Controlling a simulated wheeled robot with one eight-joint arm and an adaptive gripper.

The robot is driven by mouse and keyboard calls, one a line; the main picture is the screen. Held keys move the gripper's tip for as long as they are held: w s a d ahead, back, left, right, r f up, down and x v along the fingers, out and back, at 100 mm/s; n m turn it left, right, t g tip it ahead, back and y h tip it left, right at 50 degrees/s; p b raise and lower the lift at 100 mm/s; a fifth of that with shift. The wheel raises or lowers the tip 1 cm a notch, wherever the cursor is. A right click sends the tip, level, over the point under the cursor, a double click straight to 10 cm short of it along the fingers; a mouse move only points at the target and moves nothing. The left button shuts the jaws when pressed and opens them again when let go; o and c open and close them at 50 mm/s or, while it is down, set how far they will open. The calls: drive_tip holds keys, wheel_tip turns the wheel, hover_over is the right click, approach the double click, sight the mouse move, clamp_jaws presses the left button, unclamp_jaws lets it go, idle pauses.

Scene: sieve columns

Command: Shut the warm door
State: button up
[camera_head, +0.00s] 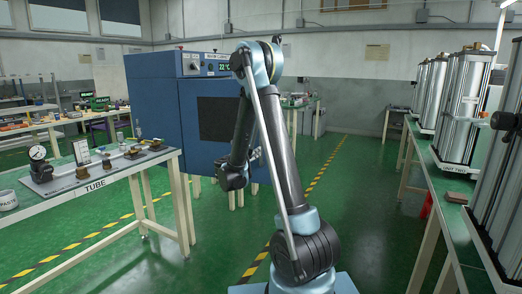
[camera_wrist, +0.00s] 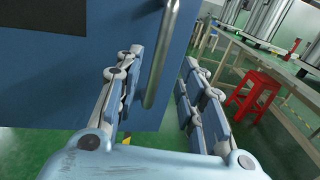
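The warm door is a blue panel with a dark window (camera_head: 217,118) on the front of the blue oven cabinet (camera_head: 152,100), below a panel with a 22 °C display (camera_head: 226,67). Whether the door stands ajar I cannot tell, as my arm covers its right part. In the wrist view the blue door (camera_wrist: 60,75) fills the left, with a vertical metal handle (camera_wrist: 160,60) near its right edge. My gripper (camera_wrist: 163,66) is open, its fingers on either side of the handle in that view. Contact is not clear. It also shows small in the head view (camera_head: 256,154).
A table marked TUBE (camera_head: 95,187) with a gauge and fittings stands at the left. A bench (camera_head: 440,178) with metal columns runs along the right. A red stool (camera_wrist: 254,93) stands by it. The green floor (camera_head: 345,215) between is clear.

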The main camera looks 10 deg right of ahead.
drive_tip(key=x, duration=0.9)
drive_tip(key=shift+w+d, duration=0.1)
drive_tip(key=shift+w, duration=0.1)
drive_tip(key=shift+c, duration=0.2)
clamp_jaws()
